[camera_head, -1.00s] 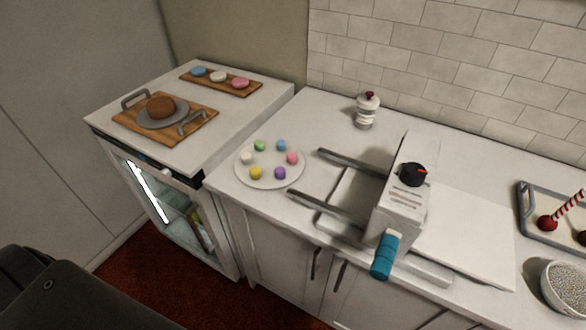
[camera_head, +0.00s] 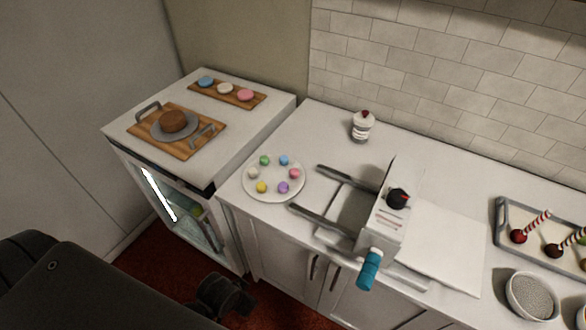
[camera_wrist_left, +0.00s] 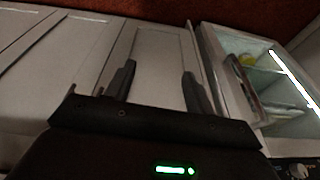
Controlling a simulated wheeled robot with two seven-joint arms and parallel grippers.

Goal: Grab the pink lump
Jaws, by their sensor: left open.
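A small pink lump (camera_head: 295,173) lies at the right side of a round white plate (camera_head: 262,194) on the counter, among several other coloured lumps. A larger pink round piece (camera_head: 245,95) lies at the right end of a wooden board on the left-hand cabinet. My left gripper is open and empty in the left wrist view (camera_wrist_left: 158,82), with its two dark fingers apart in front of white cabinet doors. In the head view, a dark part of my left arm shows at the bottom, below the counter and away from the plate. My right gripper is not in view.
A machine with a blue handle (camera_head: 370,268) and long grey bars stands right of the plate. A cake stand board (camera_head: 190,148) sits on the left cabinet. A glass-fronted fridge (camera_head: 190,215) is below it. A tray (camera_head: 500,225) and bowl (camera_head: 532,297) stand right.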

